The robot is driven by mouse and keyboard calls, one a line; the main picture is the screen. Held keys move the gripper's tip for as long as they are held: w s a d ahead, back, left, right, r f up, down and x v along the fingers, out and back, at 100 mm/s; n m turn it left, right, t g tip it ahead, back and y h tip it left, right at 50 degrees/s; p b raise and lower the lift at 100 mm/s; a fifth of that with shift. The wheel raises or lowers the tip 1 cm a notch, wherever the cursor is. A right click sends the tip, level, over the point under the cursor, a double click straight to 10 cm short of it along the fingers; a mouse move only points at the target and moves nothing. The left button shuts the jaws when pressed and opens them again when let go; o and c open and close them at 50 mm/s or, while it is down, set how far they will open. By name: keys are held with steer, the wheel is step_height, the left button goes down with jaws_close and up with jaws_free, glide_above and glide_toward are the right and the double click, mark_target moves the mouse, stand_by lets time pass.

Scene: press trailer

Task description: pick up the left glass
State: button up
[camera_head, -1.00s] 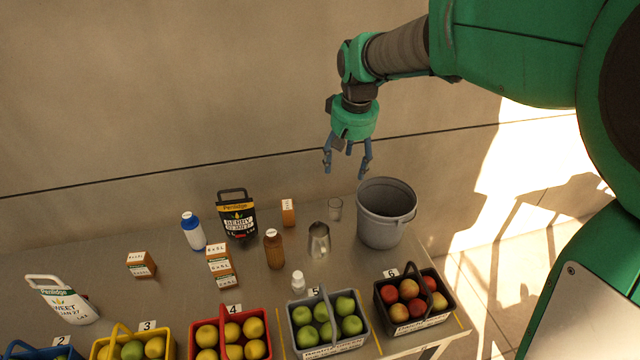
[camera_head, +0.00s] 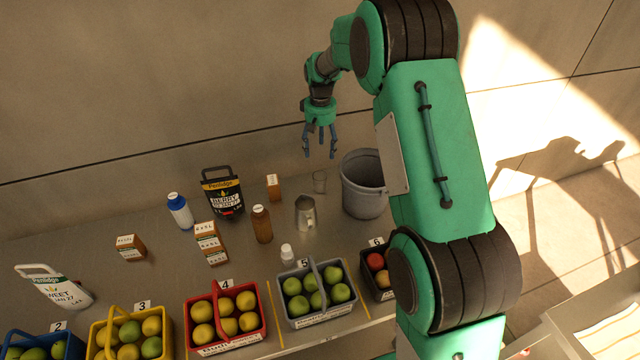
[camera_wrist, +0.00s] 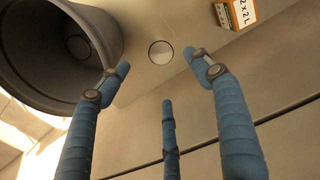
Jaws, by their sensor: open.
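A small clear glass (camera_head: 319,181) stands upright at the back of the metal table, left of the grey bucket. It is the only clear glass I can make out. In the wrist view the glass (camera_wrist: 160,51) shows from above as a round rim, beyond the fingertips. My gripper (camera_head: 320,150) is open and empty, pointing down above the glass, apart from it. In the wrist view its three blue fingers (camera_wrist: 158,72) are spread, with the glass showing between the two upper fingertips.
The grey bucket (camera_head: 360,200) stands close on the right of the glass. A small orange-and-white carton (camera_head: 273,188) is to its left. A metal pitcher (camera_head: 305,214) and a brown bottle (camera_head: 262,225) stand in front. Fruit baskets line the front edge.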

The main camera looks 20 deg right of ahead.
steer(key=shift+w+d+f, duration=0.15)
steer(key=shift+w+f, duration=0.25)
steer(key=shift+f, duration=0.4)
glide_toward(320, 177)
steer(key=shift+s+a+f, duration=0.15)
steer(key=shift+s+f, duration=0.35)
steer(key=shift+s, duration=0.05)
steer(key=shift+s+a+f, duration=0.15)
steer(key=shift+s+f, duration=0.35)
steer(key=shift+f, duration=0.05)
steer(key=shift+f+b, duration=0.45)
steer(key=shift+f, duration=2.15)
steer(key=c, duration=1.3)
